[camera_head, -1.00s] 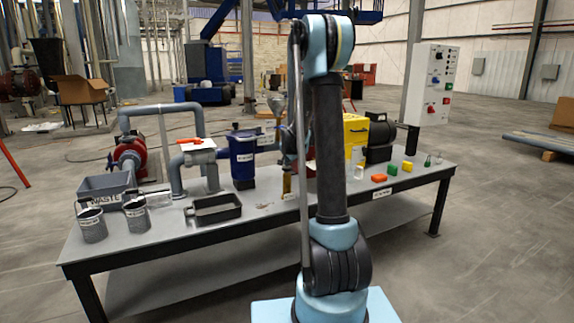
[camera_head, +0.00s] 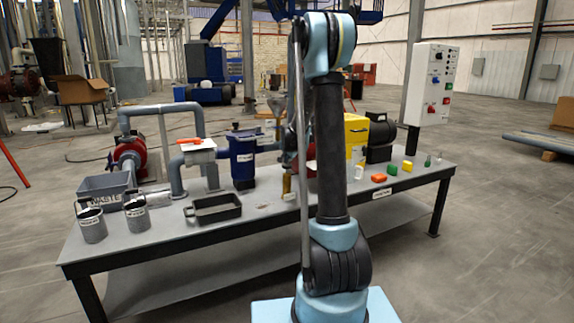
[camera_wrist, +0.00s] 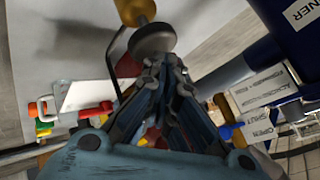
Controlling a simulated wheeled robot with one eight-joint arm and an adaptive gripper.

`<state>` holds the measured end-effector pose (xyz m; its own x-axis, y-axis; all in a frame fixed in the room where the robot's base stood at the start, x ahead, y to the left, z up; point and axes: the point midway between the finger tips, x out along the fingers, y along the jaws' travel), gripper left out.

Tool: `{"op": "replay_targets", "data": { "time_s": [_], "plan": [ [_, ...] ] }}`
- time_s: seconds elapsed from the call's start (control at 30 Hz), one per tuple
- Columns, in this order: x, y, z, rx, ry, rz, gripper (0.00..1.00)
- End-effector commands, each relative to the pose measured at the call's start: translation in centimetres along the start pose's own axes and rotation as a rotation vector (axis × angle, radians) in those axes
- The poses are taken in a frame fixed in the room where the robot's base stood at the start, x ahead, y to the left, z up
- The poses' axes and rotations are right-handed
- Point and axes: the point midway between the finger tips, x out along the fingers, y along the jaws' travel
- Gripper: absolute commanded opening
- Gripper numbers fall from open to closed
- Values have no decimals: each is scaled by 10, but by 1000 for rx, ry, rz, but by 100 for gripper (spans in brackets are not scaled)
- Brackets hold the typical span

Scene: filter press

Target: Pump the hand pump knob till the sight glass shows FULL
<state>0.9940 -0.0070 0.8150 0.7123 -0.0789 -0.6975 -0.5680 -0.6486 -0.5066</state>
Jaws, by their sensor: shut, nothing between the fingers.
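In the wrist view, a grey round knob (camera_wrist: 153,40) stands on a rod above a brass cylinder (camera_wrist: 135,9); this looks like the hand pump. My gripper (camera_wrist: 166,63) is shut and empty, its fingertips right at the knob's edge; I cannot tell whether they touch it. In the head view, the brass cylinder (camera_head: 287,186) stands on the bench, and my arm hides most of the space around the gripper. I cannot make out the sight glass or its level in either view.
A blue canister (camera_head: 242,160) stands left of the pump, also close at right in the wrist view (camera_wrist: 300,25). A black tray (camera_head: 213,208) sits at the front. A yellow box (camera_head: 356,130) and coloured blocks (camera_head: 379,178) lie to the right.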

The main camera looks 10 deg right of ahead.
Motion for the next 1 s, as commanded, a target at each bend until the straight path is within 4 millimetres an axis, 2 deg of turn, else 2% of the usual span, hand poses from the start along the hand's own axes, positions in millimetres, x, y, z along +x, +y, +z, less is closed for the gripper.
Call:
{"op": "replay_targets", "data": {
  "time_s": [0.6, 1.0],
  "plan": [
    [-20, -14, -14, 0, 0, 0, 0],
    [-22, -16, -16, 0, 0, 0, 0]
  ]
}}
